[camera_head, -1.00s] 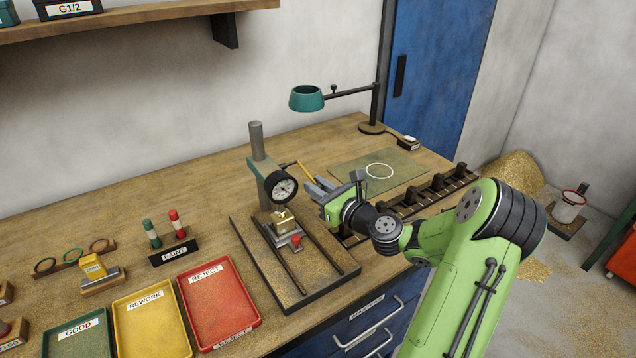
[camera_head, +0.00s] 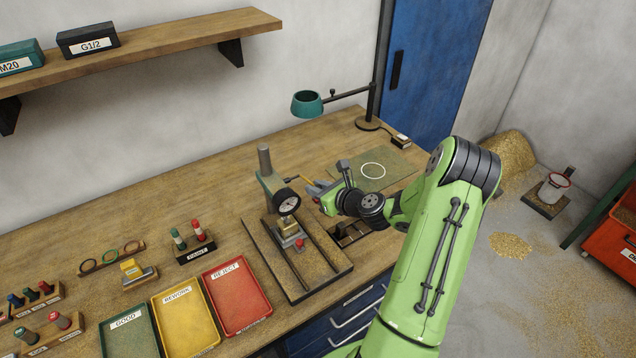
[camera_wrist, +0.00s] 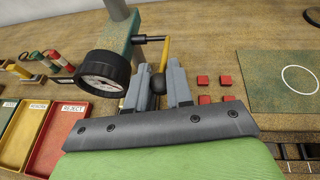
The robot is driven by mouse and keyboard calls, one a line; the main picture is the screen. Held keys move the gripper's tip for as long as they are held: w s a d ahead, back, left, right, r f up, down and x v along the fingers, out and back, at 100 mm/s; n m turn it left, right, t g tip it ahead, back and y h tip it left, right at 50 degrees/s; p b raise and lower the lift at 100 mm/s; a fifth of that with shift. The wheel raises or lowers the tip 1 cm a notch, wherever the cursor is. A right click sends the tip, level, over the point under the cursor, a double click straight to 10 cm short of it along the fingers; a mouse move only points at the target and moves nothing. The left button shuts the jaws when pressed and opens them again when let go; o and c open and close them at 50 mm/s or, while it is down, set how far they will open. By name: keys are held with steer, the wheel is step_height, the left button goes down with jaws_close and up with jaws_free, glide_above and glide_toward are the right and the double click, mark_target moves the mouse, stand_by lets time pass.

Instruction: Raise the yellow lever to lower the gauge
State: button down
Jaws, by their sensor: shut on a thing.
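The yellow lever (camera_wrist: 164,50) sticks out from the side of the green gauge stand (camera_head: 268,184). It ends in a dark ball knob (camera_wrist: 157,83). My gripper (camera_head: 314,188) is at the lever's outer end, and in the wrist view its grey fingers (camera_wrist: 164,86) are shut around the knob. The round gauge (camera_head: 287,202) has a white dial and black rim, and also shows left of the fingers in the wrist view (camera_wrist: 103,72). Below it, a small brass part (camera_head: 288,229) sits on a grey fixture. I cannot tell whether the gauge tip touches the brass.
A red knob (camera_head: 299,243) sits at the fixture's front. A lamp (camera_head: 307,104) stands behind. A green mat (camera_head: 391,165) lies right of the stand. Small red squares (camera_wrist: 202,80) show near the fingers.

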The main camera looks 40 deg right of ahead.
steer(key=shift+w+r+p, duration=0.25)
steer(key=shift+r+p, duration=0.15)
steer(key=shift+r, duration=0.4)
steer(key=c, duration=1)
jaws_free()
steer(key=shift+c, duration=0.2)
steer(key=shift+f, duration=0.15)
steer(key=shift+s+d, duration=0.1)
steer(key=shift+s, duration=0.25)
steer(key=v, duration=1.5)
steer(key=shift+b, duration=0.45)
